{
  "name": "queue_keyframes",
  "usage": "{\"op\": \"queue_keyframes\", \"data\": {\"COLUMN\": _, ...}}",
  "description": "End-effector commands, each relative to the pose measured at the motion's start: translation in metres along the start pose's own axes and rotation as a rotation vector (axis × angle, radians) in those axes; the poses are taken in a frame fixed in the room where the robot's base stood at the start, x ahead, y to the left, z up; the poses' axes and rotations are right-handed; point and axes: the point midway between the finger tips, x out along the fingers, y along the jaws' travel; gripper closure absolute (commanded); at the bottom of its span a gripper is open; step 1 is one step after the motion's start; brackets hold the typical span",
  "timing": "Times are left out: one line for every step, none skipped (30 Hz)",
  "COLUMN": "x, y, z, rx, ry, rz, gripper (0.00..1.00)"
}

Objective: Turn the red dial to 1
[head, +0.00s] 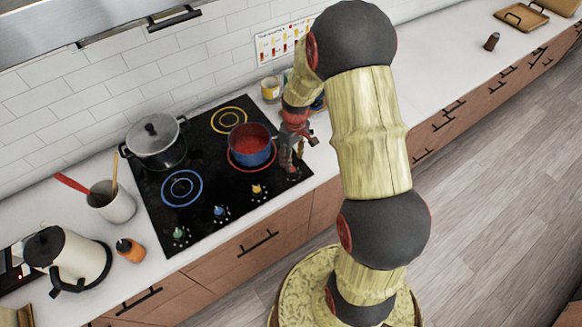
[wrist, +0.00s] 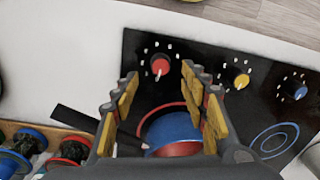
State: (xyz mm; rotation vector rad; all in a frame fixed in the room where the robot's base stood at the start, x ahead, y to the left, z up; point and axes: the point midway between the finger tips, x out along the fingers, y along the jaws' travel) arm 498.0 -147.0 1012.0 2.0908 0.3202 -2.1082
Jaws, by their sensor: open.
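The red dial (wrist: 160,67) is on the black stovetop (head: 150,205), near its front right corner, ringed by small white marks. Its pale pointer faces down toward my gripper in the wrist view. The marks are too small to read as numbers. In the head view my gripper mostly hides the dial. My gripper (wrist: 160,82) is open and empty, its yellow-padded fingers on either side of the dial in the wrist picture, with the dial just beyond the tips. I cannot tell whether they touch it. In the head view my gripper (head: 291,156) hangs over the stove's right edge.
The yellow (wrist: 242,81), blue (wrist: 300,91) and green (head: 179,233) dials line the stove's front. A lidded pot (head: 157,145) stands at the back left.

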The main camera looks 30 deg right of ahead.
Motion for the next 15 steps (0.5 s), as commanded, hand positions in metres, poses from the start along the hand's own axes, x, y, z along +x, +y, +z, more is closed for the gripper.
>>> {"op": "queue_keyframes", "data": {"x": 0.009, "y": 0.000, "z": 0.001, "rx": 0.000, "ry": -0.002, "rz": -0.001, "gripper": 0.56}}
{"op": "queue_keyframes", "data": {"x": 0.013, "y": -0.001, "z": 0.001, "rx": 0.000, "ry": -0.002, "rz": -0.001, "gripper": 0.56}}
{"op": "queue_keyframes", "data": {"x": 0.020, "y": 0.000, "z": 0.001, "rx": 0.001, "ry": -0.002, "rz": -0.001, "gripper": 0.56}}
{"op": "queue_keyframes", "data": {"x": 0.025, "y": 0.000, "z": 0.000, "rx": 0.001, "ry": -0.001, "rz": -0.001, "gripper": 0.56}}
{"op": "queue_keyframes", "data": {"x": 0.029, "y": 0.000, "z": 0.001, "rx": 0.001, "ry": -0.002, "rz": -0.001, "gripper": 0.56}}
{"op": "queue_keyframes", "data": {"x": 0.035, "y": -0.001, "z": 0.001, "rx": 0.001, "ry": -0.002, "rz": -0.002, "gripper": 0.56}}
{"op": "queue_keyframes", "data": {"x": 0.039, "y": -0.001, "z": 0.001, "rx": 0.002, "ry": -0.002, "rz": -0.001, "gripper": 0.56}}
{"op": "queue_keyframes", "data": {"x": 0.043, "y": -0.001, "z": 0.001, "rx": 0.002, "ry": -0.001, "rz": -0.001, "gripper": 0.56}}
{"op": "queue_keyframes", "data": {"x": 0.047, "y": -0.001, "z": 0.000, "rx": 0.002, "ry": -0.001, "rz": -0.001, "gripper": 0.56}}
{"op": "queue_keyframes", "data": {"x": 0.049, "y": -0.001, "z": 0.000, "rx": 0.002, "ry": -0.001, "rz": -0.001, "gripper": 0.56}}
{"op": "queue_keyframes", "data": {"x": 0.052, "y": 0.000, "z": 0.000, "rx": 0.002, "ry": -0.001, "rz": -0.001, "gripper": 0.56}}
{"op": "queue_keyframes", "data": {"x": 0.054, "y": 0.000, "z": 0.000, "rx": 0.002, "ry": 0.000, "rz": 0.000, "gripper": 0.56}}
{"op": "queue_keyframes", "data": {"x": 0.056, "y": 0.000, "z": 0.000, "rx": 0.002, "ry": 0.000, "rz": 0.000, "gripper": 0.56}}
{"op": "queue_keyframes", "data": {"x": 0.057, "y": 0.000, "z": 0.000, "rx": 0.002, "ry": 0.000, "rz": 0.000, "gripper": 0.56}}
{"op": "queue_keyframes", "data": {"x": 0.058, "y": 0.000, "z": 0.000, "rx": 0.003, "ry": 0.001, "rz": 0.000, "gripper": 0.56}}
